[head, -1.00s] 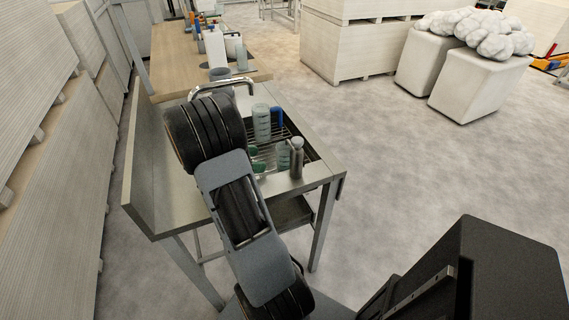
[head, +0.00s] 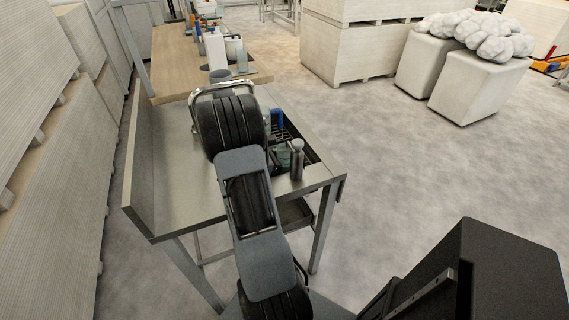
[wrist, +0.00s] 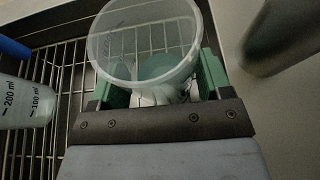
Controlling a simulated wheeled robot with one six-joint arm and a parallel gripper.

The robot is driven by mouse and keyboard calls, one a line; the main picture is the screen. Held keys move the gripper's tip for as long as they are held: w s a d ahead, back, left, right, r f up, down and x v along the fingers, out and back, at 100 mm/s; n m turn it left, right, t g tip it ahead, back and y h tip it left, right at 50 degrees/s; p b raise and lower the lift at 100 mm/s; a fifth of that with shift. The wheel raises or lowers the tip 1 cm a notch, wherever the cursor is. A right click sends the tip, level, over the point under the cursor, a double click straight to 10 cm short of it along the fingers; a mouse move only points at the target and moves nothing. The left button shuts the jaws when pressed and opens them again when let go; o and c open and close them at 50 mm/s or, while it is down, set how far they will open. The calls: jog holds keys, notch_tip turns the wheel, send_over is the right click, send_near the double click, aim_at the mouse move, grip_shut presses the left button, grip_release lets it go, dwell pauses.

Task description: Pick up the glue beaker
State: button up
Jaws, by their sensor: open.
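The clear round beaker (wrist: 145,40), which I take to be the glue beaker, shows in the wrist view with its open rim toward the camera. Something whitish shows low on it. My gripper (wrist: 163,82) is open, with one green finger on each side of this beaker; I cannot tell whether either finger touches it.
A graduated beaker (wrist: 25,103) stands on the wire rack (wrist: 65,75) to the left, close to a blue object (wrist: 12,47). A grey metal bottle (head: 296,160) stands at the sink's right edge. The steel counter (head: 185,180) is bare at left.

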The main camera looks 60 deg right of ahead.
jog(key=shift+c, duration=0.5)
jog(key=c, duration=0.8)
